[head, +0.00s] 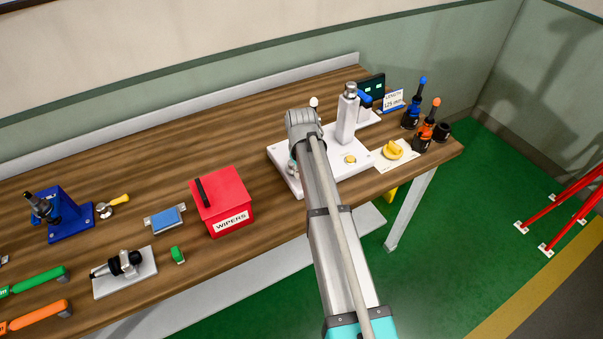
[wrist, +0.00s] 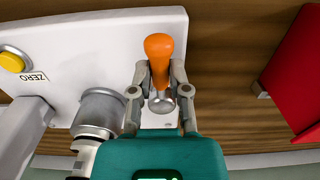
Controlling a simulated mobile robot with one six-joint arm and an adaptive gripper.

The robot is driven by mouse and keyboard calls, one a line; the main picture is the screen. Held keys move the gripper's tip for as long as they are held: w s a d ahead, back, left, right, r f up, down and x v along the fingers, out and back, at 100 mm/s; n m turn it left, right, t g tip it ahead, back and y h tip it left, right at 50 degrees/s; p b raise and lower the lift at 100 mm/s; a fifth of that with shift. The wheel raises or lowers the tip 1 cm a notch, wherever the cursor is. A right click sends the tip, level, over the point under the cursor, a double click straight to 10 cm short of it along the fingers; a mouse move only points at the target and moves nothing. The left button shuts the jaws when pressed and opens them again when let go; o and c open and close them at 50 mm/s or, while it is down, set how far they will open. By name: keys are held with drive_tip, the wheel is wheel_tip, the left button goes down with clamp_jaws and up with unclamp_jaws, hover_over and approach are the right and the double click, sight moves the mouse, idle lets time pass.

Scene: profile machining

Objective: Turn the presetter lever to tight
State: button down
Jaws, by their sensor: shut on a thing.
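The presetter is a white machine with a flat base (head: 368,158) and an upright column (head: 347,118) on the right half of the bench. In the wrist view its lever (wrist: 158,47) has an orange handle on a round metal pivot, above the white base (wrist: 85,45). My gripper (wrist: 160,70) is shut on the lever, one finger on each side of the orange handle. A grey metal cylinder (wrist: 102,108) stands close beside my gripper. In the head view my arm hides the lever and fingertips. No tight mark is readable.
A yellow button (wrist: 12,60) with a ZERO label is on the base. A red WIPERS box (head: 222,200) stands left of the presetter. Orange (head: 427,128) and blue (head: 414,105) tool holders stand at the right. Bare wood (head: 150,135) lies behind the box.

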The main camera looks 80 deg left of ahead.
drive_tip(key=shift+w, duration=0.15)
drive_tip(key=c, duration=0.6)
unclamp_jaws()
drive_tip(key=shift+r, duration=0.1)
